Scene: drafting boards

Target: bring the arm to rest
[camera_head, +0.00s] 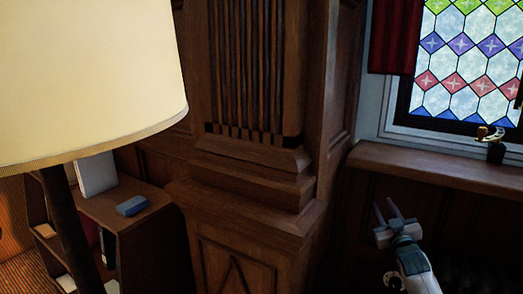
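My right gripper (389,212) shows at the lower right, below the wooden window sill. Its two thin grey fingers point up and stand apart, with nothing between them. The white and grey arm behind it comes up from the bottom edge. The gripper appears clear of the panelled wall and the sill, though the exact gap is hard to tell. My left gripper is not in the picture.
A large cream lampshade (85,75) fills the upper left. A carved wooden pillar (250,190) stands in the middle. The window sill (440,168) juts out at the right.

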